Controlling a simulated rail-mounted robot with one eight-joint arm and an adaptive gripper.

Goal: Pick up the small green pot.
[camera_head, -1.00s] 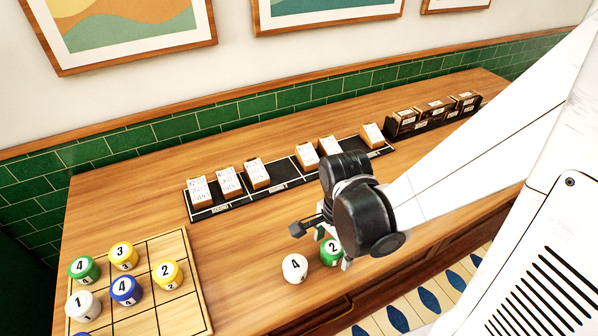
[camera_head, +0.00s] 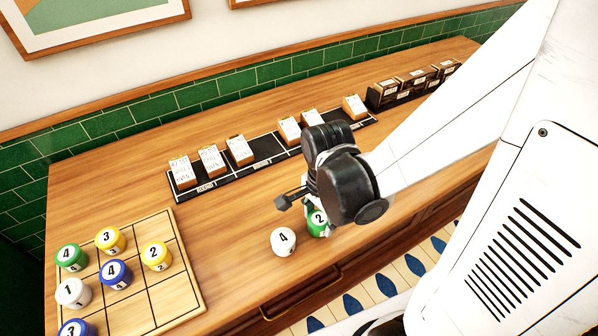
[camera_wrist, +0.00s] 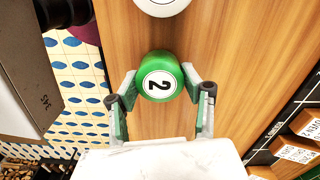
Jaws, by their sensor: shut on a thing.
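The small green pot (camera_head: 317,224) has a white disc with a 2 on its lid. It stands near the front edge of the wooden counter, partly hidden by my wrist in the head view. In the wrist view the green pot (camera_wrist: 160,78) sits between my two fingertips, with its top facing the camera. My gripper (camera_wrist: 160,88) is shut on the pot, one finger on each side. In the head view most of my gripper (camera_head: 308,208) is hidden behind the wrist. I cannot tell whether the pot is clear of the counter.
A white pot marked 4 (camera_head: 284,241) stands close left of the green pot. A gridded wooden board (camera_head: 190,290) at the left holds several coloured pots. A black strip (camera_head: 265,150) with tan card blocks runs behind. Dark boxes (camera_head: 418,80) stand at the back right.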

